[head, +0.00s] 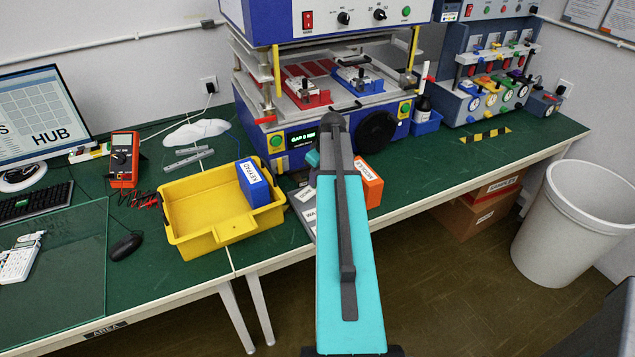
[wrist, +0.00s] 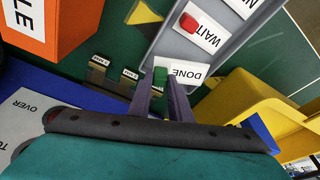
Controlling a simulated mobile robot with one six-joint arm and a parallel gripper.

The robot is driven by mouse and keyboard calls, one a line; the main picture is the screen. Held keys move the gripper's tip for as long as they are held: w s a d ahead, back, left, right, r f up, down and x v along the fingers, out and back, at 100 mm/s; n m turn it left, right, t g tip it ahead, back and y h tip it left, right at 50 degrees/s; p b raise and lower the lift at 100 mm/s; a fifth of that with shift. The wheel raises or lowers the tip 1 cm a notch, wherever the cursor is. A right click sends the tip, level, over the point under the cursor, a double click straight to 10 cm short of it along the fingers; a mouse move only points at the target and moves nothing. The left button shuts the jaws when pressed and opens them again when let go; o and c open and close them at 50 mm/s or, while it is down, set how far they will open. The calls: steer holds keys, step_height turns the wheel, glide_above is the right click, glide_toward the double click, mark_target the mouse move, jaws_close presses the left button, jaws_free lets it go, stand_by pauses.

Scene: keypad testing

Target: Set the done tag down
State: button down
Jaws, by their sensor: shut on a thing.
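The green done tag (wrist: 160,76) is between the tips of my gripper (wrist: 159,88) in the wrist view, and my gripper is shut on it. It is over or beside the white DONE label (wrist: 188,74) on a grey board (wrist: 165,45). I cannot tell whether the tag touches the board. A red tag (wrist: 188,22) lies at the WAIT label (wrist: 204,36) on the same board. In the head view part of the board (head: 308,226) shows left of my arm, which hides my fingertips and the green tag.
An orange box (head: 369,184) stands right of my arm. A yellow bin (head: 205,240) with a blue KEYPAD box (head: 253,182) is to the left. The blue press (head: 285,150) stands behind. Small dark brackets with labels (wrist: 100,75) are left of my fingers in the wrist view.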

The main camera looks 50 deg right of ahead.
steer(key=shift+w+f, duration=0.1)
steer(key=shift+f, duration=0.05)
stand_by(0.3)
steer(key=shift+f+p, duration=0.7)
steer(key=shift+f, duration=0.9)
steer(key=shift+f, duration=0.2)
steer(key=c, duration=1.6)
jaws_free()
steer(key=shift+d, duration=0.1)
steer(key=shift+r, duration=0.3)
steer(key=shift+b+v, duration=1.55)
steer(key=shift+v, duration=4.35)
steer(key=shift+w, duration=0.1)
